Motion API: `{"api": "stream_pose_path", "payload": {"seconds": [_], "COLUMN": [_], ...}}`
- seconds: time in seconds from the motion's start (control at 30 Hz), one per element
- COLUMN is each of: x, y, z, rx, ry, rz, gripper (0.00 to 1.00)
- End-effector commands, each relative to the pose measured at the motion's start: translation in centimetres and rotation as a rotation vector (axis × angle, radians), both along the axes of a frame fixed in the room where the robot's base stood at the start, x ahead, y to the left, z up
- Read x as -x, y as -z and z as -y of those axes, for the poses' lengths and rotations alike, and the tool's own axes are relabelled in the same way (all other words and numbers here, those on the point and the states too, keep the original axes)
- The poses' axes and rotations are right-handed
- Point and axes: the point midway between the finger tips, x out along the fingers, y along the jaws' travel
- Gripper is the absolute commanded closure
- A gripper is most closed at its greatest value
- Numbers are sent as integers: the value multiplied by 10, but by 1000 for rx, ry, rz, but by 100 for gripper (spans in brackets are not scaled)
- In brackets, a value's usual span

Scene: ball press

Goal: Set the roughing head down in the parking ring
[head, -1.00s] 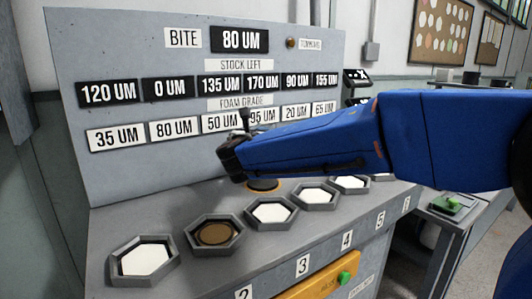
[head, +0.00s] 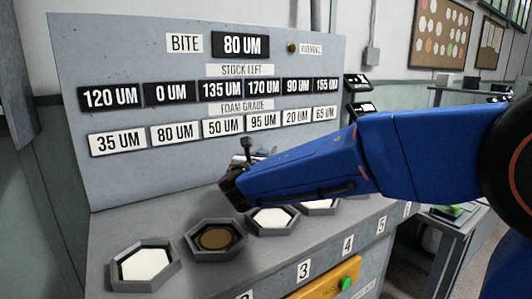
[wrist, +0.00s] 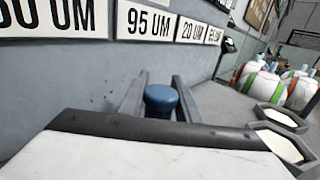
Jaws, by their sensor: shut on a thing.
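My gripper (head: 232,187) is low over the back of the machine's deck, in front of the upright panel. In the wrist view its two grey fingers (wrist: 159,86) stand on either side of a blue round-topped knob (wrist: 161,98). I take this knob to be the grip of the roughing head; the rest of the head is hidden below. Its underside and any contact with the deck do not show. The parking ring is not clearly visible; my blue forearm covers the deck behind and right of the gripper.
Hexagonal trays line the deck's front: one with a white pad (head: 144,263), one with a brown disc (head: 216,238), and more white ones to the right (head: 272,217). The panel (head: 215,160) rises close behind. Striped white containers (wrist: 262,84) show at right in the wrist view.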

Motion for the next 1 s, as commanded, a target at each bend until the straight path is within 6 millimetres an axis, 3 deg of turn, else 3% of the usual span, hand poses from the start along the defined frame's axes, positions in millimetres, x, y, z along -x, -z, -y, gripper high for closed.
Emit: {"api": "stream_pose_path", "payload": {"seconds": [0.07,0.1,0.17,0.57,1.0], "x": [0,0,0,4,78], "y": [1,2,2,-1,-1], "z": [0,0,0,-1,-16], "rx": [0,1,1,0,0], "ry": [0,0,0,-1,-4], "rz": [1,0,-1,0,-1], "gripper": [100,61,51,51,51]}}
